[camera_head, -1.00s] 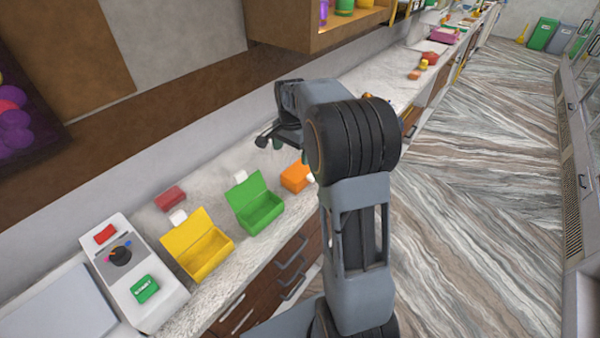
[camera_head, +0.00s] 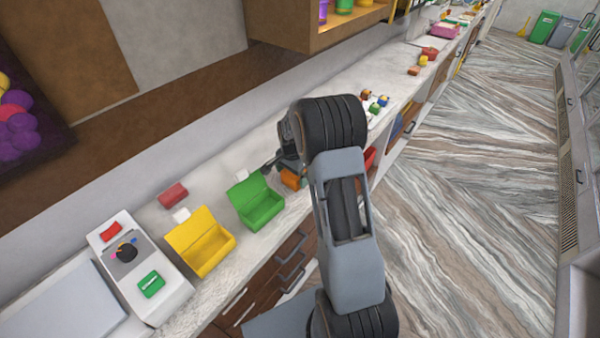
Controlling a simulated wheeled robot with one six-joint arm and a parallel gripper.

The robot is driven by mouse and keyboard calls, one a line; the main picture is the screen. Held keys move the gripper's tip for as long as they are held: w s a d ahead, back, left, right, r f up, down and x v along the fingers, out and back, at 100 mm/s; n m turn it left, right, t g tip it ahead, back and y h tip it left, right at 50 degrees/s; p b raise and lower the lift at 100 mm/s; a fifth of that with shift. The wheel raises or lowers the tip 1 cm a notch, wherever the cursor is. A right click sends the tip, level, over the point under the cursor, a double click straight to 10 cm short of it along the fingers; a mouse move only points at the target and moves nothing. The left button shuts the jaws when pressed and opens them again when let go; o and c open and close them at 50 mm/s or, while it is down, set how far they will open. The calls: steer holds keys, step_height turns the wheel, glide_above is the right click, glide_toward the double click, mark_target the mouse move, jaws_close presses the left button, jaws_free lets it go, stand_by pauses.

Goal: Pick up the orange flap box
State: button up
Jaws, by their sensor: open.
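The orange flap box (camera_head: 291,179) sits on the counter to the right of the green flap box (camera_head: 257,204). Only a small part of it shows; my arm hides the rest. My gripper (camera_head: 272,165) is low over the counter, just behind the orange box in the picture and near the raised flap of the green box. It is open. Its fingertips are small and partly hidden, and I cannot tell whether they touch the orange box.
An open yellow flap box (camera_head: 205,248) stands left of the green one, with a red block (camera_head: 172,194) behind. A white device (camera_head: 145,270) with a green item is at the left. Small coloured pieces (camera_head: 374,102) lie farther along the counter (camera_head: 225,160). A shelf (camera_head: 330,30) hangs above.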

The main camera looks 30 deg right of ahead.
steer(key=shift+f, duration=1)
steer(key=shift+c, duration=0.3)
steer(key=c, duration=0.9)
